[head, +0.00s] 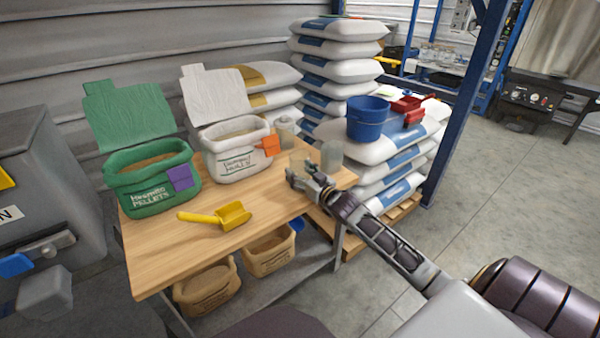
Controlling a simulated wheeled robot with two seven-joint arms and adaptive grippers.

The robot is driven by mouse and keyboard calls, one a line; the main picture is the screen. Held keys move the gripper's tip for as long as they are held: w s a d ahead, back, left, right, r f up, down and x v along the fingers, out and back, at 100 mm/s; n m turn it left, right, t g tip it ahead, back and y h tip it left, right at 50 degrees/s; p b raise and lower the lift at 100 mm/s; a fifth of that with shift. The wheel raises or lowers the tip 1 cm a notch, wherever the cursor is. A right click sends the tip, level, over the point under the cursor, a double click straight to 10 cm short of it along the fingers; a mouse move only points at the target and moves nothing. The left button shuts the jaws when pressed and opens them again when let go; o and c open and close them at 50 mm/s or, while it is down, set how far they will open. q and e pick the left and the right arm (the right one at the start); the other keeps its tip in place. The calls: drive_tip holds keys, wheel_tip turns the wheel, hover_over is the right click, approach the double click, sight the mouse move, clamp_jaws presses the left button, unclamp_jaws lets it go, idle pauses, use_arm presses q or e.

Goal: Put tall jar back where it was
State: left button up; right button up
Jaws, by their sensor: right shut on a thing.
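A clear jar (299,160) is at the right end of the wooden table (270,205). My right gripper (303,178) comes in from the right and is shut on this jar, partly hiding its lower part. I cannot tell whether its base touches the table. A taller greyish clear jar (332,155) stands upright just to the right, close to the gripper. Another clear jar with a lid (285,132) stands farther back, behind the white bag. Which one is the tall jar is not certain from this view. My left gripper is not in view.
A green pellets bag (150,190) and a white hulls bag (235,150) stand open on the table. A yellow scoop (218,216) lies in front.

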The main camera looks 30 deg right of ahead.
drive_tip(key=o, duration=1.3)
drive_tip(key=shift+f, duration=0.15)
drive_tip(key=shift+s, duration=0.2)
drive_tip(key=s, duration=1.1)
drive_tip(key=shift+s+d, duration=0.3)
drive_tip(key=shift+d, duration=0.15)
